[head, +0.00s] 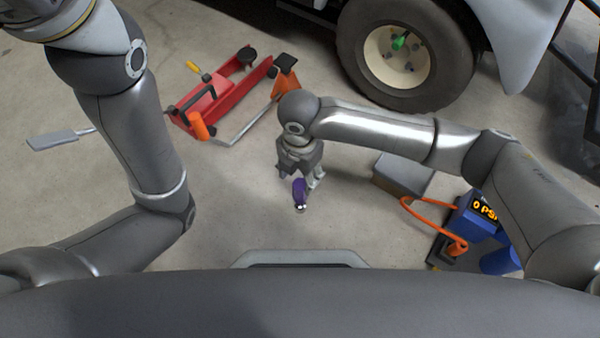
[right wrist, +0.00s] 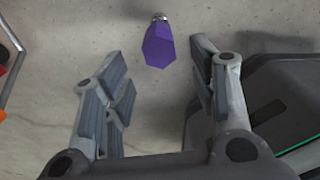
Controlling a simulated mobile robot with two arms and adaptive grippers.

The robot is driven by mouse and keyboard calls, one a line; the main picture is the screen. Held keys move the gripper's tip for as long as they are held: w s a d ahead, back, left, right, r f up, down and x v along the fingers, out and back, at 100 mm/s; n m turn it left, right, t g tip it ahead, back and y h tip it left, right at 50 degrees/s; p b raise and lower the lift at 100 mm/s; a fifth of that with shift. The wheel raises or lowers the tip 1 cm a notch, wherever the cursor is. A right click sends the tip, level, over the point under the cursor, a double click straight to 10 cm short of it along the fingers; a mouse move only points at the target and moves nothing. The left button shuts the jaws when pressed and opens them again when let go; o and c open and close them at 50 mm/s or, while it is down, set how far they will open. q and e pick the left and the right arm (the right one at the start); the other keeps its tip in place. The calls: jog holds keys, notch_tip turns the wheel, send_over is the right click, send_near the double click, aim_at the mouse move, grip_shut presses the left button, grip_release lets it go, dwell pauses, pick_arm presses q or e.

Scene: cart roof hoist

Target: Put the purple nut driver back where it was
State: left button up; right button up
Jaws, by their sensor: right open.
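The purple nut driver (head: 299,192) shows in the head view just below my right gripper, its pale metal end toward the bottom of the picture. In the right wrist view the purple nut driver (right wrist: 158,46) is beyond the fingers, between their lines, with bare floor around it. I cannot tell its exact height above the floor. My right gripper (head: 301,178) points down with its fingers apart. In the right wrist view the gripper (right wrist: 158,90) has nothing between its pads. My left arm rises out of the top left of the head view, and its gripper is out of frame.
A red floor jack (head: 215,100) and an orange jack stand (head: 285,78) are behind at left. A wheel (head: 398,55) with a green item on its hub stands behind. A grey box (head: 405,176) and a blue inflator (head: 468,222) with orange hose are right. Floor left of the gripper is clear.

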jog(key=shift+r, duration=0.55)
